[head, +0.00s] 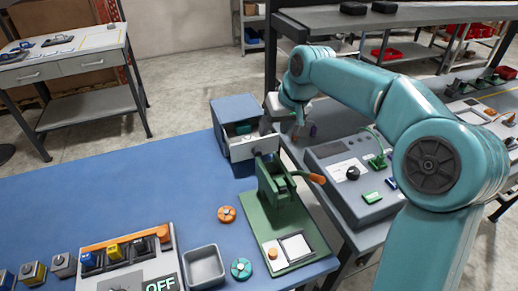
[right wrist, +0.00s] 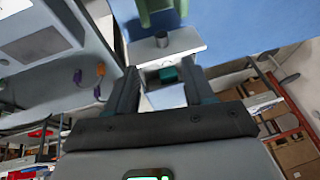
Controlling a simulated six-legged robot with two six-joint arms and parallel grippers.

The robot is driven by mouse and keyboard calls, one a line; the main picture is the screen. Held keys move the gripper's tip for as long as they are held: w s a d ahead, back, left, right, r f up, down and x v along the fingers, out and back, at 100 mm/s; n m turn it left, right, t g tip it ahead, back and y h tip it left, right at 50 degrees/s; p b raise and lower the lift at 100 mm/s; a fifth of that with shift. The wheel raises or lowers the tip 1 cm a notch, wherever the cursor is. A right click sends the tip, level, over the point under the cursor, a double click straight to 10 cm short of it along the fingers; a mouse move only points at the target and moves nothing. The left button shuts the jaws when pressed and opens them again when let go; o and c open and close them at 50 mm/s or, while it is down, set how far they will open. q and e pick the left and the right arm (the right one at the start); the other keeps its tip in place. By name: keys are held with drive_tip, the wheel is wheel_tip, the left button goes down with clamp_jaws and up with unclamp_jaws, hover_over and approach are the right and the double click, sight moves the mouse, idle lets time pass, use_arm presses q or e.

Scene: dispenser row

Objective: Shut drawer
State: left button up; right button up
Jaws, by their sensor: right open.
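A small blue cabinet (head: 236,108) stands at the far right corner of the blue table. Its light grey drawer (head: 252,149) is pulled out toward the front, with a dark knob on its face. Something green shows inside it. In the right wrist view the drawer front (right wrist: 180,47) and knob lie just beyond the fingertips. My right gripper (head: 267,124) is over the drawer's right side; in the right wrist view its two dark fingers (right wrist: 160,72) are apart, with nothing held between them. Whether they touch the drawer is unclear. My left gripper is not in view.
A green lever press (head: 281,215) with an orange-tipped handle stands close in front of the drawer. A grey instrument box (head: 352,175) is on the right-hand bench. An orange disc (head: 227,214), a green disc (head: 241,268) and a grey tray (head: 204,267) lie nearer. The table's left middle is clear.

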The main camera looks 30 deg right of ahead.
sight(259, 154)
drive_tip(key=x, duration=1.1)
drive_tip(key=shift+s+a+p, duration=0.1)
drive_tip(key=shift+p, duration=0.25)
drive_tip(key=shift+w+a+f, duration=0.15)
drive_tip(key=shift+w+f, duration=0.1)
drive_tip(key=shift+f, duration=0.5)
